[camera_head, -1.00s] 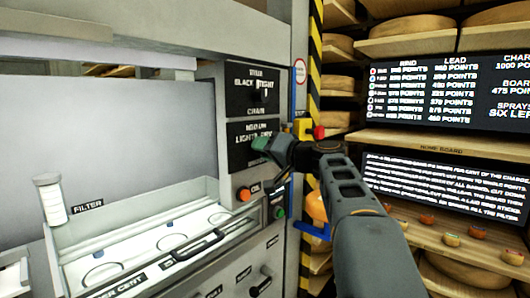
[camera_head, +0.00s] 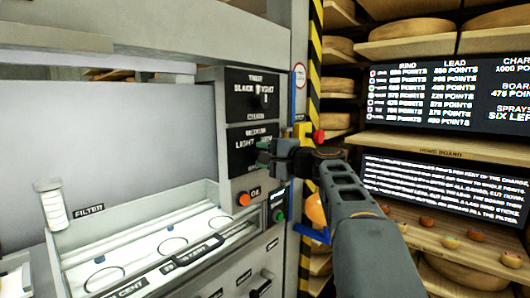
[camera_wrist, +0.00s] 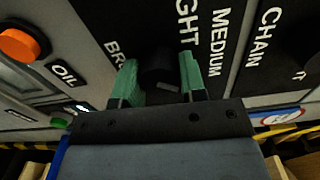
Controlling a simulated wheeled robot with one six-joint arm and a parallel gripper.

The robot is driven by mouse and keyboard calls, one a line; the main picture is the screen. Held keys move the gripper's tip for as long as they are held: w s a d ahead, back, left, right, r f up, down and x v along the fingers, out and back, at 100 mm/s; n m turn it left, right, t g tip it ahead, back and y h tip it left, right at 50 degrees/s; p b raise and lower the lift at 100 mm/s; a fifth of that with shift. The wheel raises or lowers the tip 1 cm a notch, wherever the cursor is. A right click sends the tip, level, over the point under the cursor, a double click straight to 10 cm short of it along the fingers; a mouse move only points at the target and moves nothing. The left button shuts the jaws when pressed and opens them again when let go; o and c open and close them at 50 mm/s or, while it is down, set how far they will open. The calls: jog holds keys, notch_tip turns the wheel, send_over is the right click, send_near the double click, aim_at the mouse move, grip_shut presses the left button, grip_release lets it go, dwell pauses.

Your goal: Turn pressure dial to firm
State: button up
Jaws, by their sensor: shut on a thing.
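The pressure dial is a black knob (camera_wrist: 160,68) on a black panel (camera_head: 240,148). White lettering beside it reads MEDIUM and what looks like LIGHT; a firm mark is not legible. My gripper (camera_wrist: 160,82) has its green fingers on both sides of the knob and is shut on it. In the head view my gripper (camera_head: 266,150) is against the right part of this panel, and its wrist hides the dial there. Where the knob's pointer stands cannot be told.
Above is another black panel (camera_head: 240,90) with its own knob. Below are an orange OIL button (camera_head: 243,199) and a green button (camera_head: 278,216). A yellow box with a red button (camera_head: 318,136) and a striped post (camera_head: 315,60) stand close right of my wrist.

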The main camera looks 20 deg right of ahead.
jog(key=shift+m, duration=0.9)
jog(key=o, duration=0.9)
jog(key=v, duration=1.3)
jog(key=shift+s, duration=0.4)
jog(key=shift+d, duration=0.1)
